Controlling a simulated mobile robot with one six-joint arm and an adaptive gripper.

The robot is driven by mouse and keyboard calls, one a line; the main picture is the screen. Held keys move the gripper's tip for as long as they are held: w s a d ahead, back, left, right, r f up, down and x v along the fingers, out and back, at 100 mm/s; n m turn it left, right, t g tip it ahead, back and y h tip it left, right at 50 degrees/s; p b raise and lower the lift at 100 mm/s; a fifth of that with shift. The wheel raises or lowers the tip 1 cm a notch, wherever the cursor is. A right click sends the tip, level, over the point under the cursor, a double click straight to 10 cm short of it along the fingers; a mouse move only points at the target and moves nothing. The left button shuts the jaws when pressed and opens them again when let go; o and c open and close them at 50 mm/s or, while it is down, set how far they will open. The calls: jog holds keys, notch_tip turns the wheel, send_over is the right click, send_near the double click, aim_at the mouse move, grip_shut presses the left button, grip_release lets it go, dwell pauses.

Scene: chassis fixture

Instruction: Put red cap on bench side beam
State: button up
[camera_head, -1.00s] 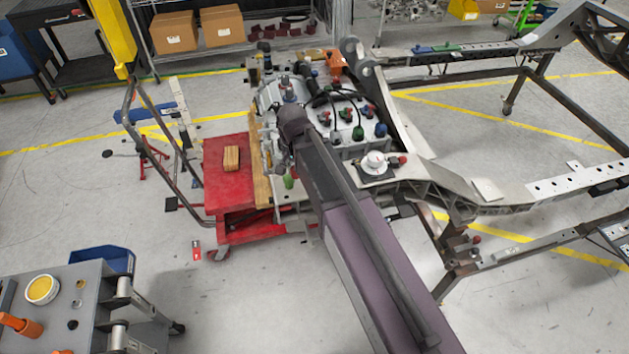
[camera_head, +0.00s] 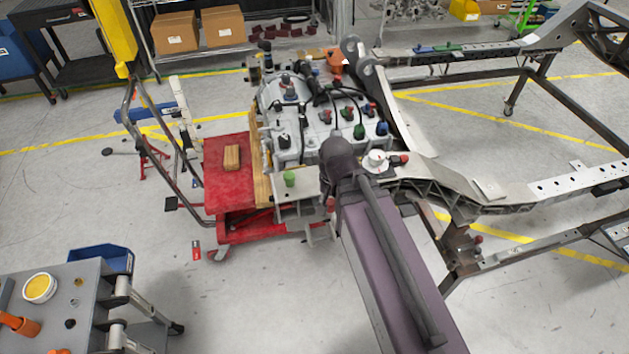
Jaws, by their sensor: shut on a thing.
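Several small red caps show: one on the grey engine assembly (camera_head: 325,117), one beside the white round part (camera_head: 403,160) on the near chassis beam (camera_head: 452,176), and one low at the frame leg (camera_head: 478,240). A small red spot (camera_head: 330,204) shows just left of my arm; I cannot tell if it is a cap. My arm reaches up from the lower right and its dark joint sits over the near right corner of the assembly. My gripper is hidden behind the arm, along with anything in it. I cannot tell which beam is the bench side beam.
A red lift cart (camera_head: 225,180) with a wooden block (camera_head: 232,158) stands left of the assembly. A green cap (camera_head: 290,178) stands on a grey bracket. A grey tool cart (camera_head: 95,290) is at the lower left. Floor between the carts is mostly clear.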

jog(key=shift+s+d, duration=0.2)
jog(key=shift+s, duration=0.05)
jog(key=shift+w, duration=0.1)
jog(key=b, duration=0.1)
send_over(314, 179)
jog(key=s, duration=0.1)
jog(key=shift+s+d+f, duration=0.2)
jog(key=shift+d+f, duration=0.1)
jog(key=shift+f, duration=0.4)
jog(key=shift+w, duration=0.1)
jog(key=shift+w+a, duration=0.15)
jog(key=shift+w, duration=0.1)
jog(key=shift+w+a+f+b, duration=0.1)
jog(key=shift+w+f+b, duration=0.2)
jog(key=shift+f+b, duration=1.55)
jog(key=shift+b, duration=0.2)
jog(key=shift+f, duration=0.15)
